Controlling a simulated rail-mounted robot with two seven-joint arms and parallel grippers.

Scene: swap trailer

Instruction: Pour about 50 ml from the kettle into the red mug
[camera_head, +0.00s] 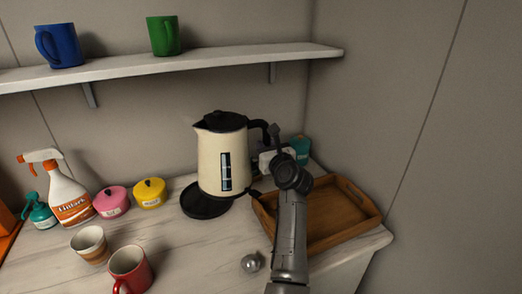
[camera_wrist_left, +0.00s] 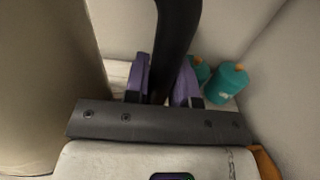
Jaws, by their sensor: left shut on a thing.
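The cream kettle (camera_head: 212,160), with black lid and handle, is upright and sits off-centre to the right over its round black base (camera_head: 196,207). It looks slightly raised; a gap is hard to judge. My left gripper (camera_head: 268,146) is at the handle on the kettle's right side. In the left wrist view, its purple fingers (camera_wrist_left: 161,85) are closed around the black handle (camera_wrist_left: 176,40). The red mug (camera_head: 133,274) stands upright at the front of the counter, left of and nearer than the kettle. Its contents cannot be seen clearly. My right gripper is not in view.
A striped cup (camera_head: 90,246) stands beside the red mug. A spray bottle (camera_head: 69,197), pink pot (camera_head: 111,201) and yellow pot (camera_head: 149,194) are left of the kettle. A wooden tray (camera_head: 345,222) is right, a shiny ball (camera_head: 250,263) in front. A shelf (camera_head: 210,63) hangs above.

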